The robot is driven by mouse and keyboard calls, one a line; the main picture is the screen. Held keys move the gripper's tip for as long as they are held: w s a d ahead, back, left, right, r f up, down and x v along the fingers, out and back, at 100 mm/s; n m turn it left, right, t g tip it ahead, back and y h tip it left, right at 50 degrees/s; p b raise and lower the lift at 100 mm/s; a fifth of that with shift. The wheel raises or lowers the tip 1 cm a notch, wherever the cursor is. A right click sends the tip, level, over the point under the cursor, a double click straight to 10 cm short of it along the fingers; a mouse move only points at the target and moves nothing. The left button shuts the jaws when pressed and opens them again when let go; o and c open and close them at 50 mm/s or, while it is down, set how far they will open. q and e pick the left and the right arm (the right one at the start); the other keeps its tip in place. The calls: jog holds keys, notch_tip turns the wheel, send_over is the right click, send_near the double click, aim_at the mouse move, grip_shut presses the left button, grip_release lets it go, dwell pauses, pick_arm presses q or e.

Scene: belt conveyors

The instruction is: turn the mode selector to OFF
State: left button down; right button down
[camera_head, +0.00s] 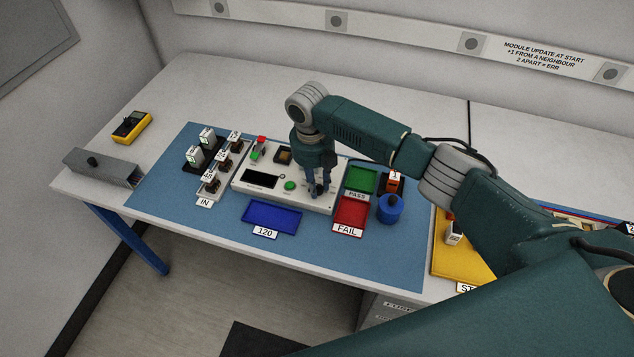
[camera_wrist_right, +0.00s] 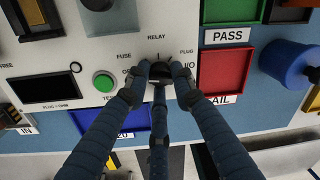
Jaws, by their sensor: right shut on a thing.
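The mode selector (camera_wrist_right: 158,59) is a dark knob on the light grey tester panel, mostly hidden by my fingers in the right wrist view. Labels RELAY, FUSE, PLUG and I/O stand around it; another label at its left is partly covered. A short mark at the knob's top points roughly towards RELAY. My right gripper (camera_wrist_right: 160,77) is shut on the knob from above. In the head view my right gripper (camera_head: 319,190) points down at the right part of the tester (camera_head: 240,185), hiding the knob. My left gripper is not in view.
A green PASS tray (camera_head: 362,179) and red FAIL tray (camera_head: 350,212) lie right of the tester, with a blue cylinder (camera_head: 390,209) beside them. A blue tray (camera_head: 271,217) lies in front. Several modules stand at the left, near a yellow meter (camera_head: 132,127).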

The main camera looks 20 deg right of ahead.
dwell(0.4)
jog(key=c, duration=1.5)
grip_release()
jog(key=shift+o, duration=0.2)
notch_tip(320, 180, up, 12)
jog(key=shift+a, duration=0.4)
